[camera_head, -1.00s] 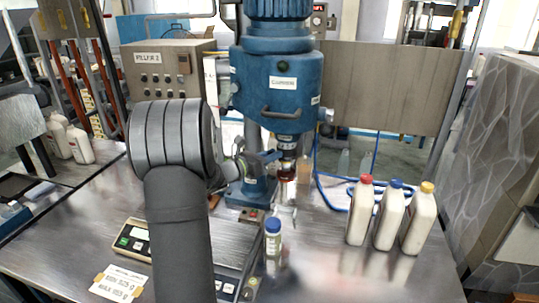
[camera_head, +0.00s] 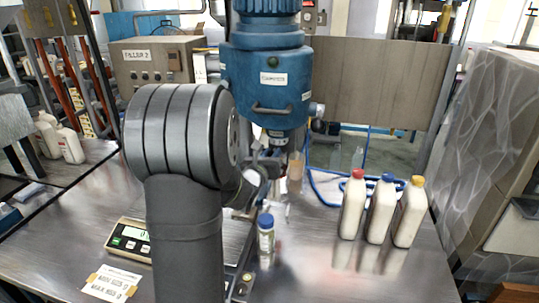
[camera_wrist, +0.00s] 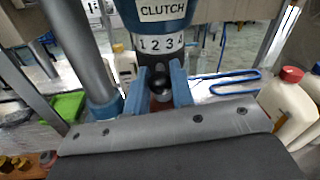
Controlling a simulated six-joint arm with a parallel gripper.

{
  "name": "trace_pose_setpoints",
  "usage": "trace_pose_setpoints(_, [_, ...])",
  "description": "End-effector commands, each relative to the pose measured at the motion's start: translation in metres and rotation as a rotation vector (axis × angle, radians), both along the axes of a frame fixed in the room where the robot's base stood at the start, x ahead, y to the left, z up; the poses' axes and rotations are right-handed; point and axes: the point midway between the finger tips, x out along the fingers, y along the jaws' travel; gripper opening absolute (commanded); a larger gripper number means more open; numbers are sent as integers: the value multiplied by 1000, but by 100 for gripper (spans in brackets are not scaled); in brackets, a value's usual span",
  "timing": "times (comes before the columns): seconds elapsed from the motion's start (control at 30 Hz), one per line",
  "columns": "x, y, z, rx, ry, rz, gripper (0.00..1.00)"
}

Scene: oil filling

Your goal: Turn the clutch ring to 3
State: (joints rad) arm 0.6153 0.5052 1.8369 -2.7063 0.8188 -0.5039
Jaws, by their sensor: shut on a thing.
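The blue filling head (camera_head: 268,75) hangs over the bench, with a "CLUTCH" label (camera_wrist: 163,10) in the wrist view. Under the label a white scale band (camera_wrist: 160,43) reads 1, 2, 3, 4. My gripper (camera_wrist: 160,68) has its two blue fingers upright below the scale, one on each side of the dark clutch ring (camera_wrist: 157,59). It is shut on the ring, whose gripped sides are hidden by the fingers. A dark round end (camera_wrist: 161,86) shows lower between the fingers. No pointer against the numbers can be made out. In the head view my arm mostly hides the gripper.
A blue-capped bottle (camera_head: 266,240) stands on the bench by the scale display (camera_head: 130,238). White bottles with red (camera_head: 351,208), blue (camera_head: 380,212) and yellow (camera_head: 409,215) caps stand at right. A blue hose (camera_head: 325,190) lies behind them.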

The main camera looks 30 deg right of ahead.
Motion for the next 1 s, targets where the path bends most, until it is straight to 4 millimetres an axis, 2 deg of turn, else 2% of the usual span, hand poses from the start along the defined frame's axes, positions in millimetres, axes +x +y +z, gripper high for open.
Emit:
trace_pose_setpoints(0.5, [-1,-1,1,-2,-2,12,0])
trace_pose_setpoints(0.53, [0,-1,1,-2,-2,12,28])
trace_pose_setpoints(0.6, [-1,-1,1,-2,-2,12,41])
trace_pose_setpoints(1.0, [-5,5,1,-1,-2,13,41])
